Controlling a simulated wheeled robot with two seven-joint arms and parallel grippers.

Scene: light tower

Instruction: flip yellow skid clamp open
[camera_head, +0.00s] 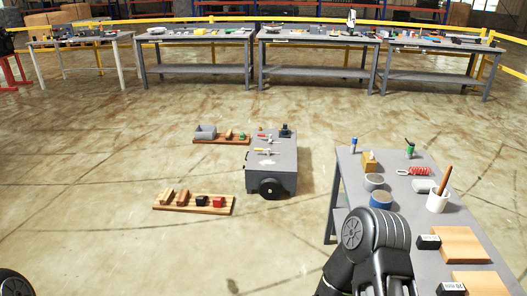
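A low grey wheeled box (271,180), which looks like the skid, stands on the floor ahead of me. Several small fittings sit on its top. One with yellow on it (266,152) lies near the middle of the top and may be the yellow clamp. It is too small to tell whether it is open or shut. Another small light-coloured fitting (264,138) sits farther back. My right arm shows at the lower right, well short of the skid, but its gripper is not visible. My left gripper is not visible.
A grey table (405,180) with tape rolls, a white cup, wooden blocks and tools stands at right. Wooden boards with blocks (193,205) and a grey tray (205,131) lie on the floor left of the skid. Benches (315,42) line the back. Floor before the skid is clear.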

